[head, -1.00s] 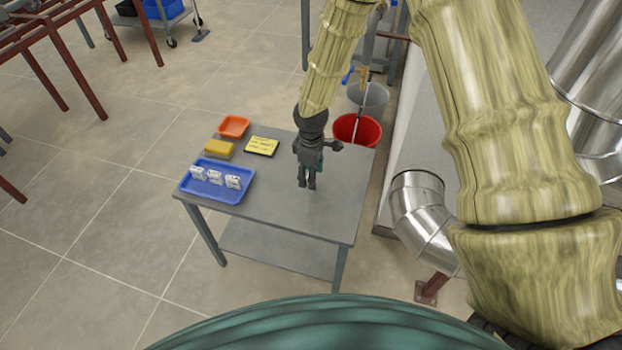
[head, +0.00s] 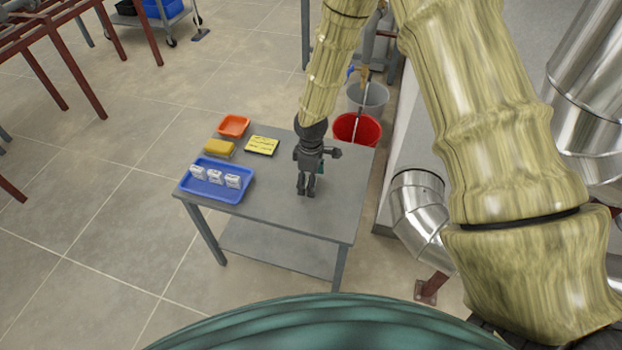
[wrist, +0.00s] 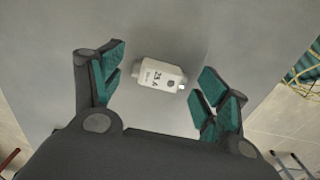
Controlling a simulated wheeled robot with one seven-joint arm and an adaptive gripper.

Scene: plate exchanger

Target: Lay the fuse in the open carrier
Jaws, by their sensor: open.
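A small white block (wrist: 159,75) marked "25 A", with a short stub at its end, lies on the grey table top in the wrist view. It looks like the fuse, though I cannot be sure. My gripper (wrist: 157,88) is open, with a green-padded finger on either side of the block and gaps between. In the head view my gripper (head: 306,189) points down over the right part of the table and hides the block. Three white pieces (head: 214,177) stand in a row in the blue tray (head: 222,197). I cannot tell which piece, if any, is the open carrier.
On the grey table (head: 285,215) stand an orange tray (head: 233,125), a yellow block (head: 219,149) and a yellow note (head: 262,145). A red bucket (head: 352,128) and shiny pipes (head: 418,205) are beyond the right side. The table's front middle is clear.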

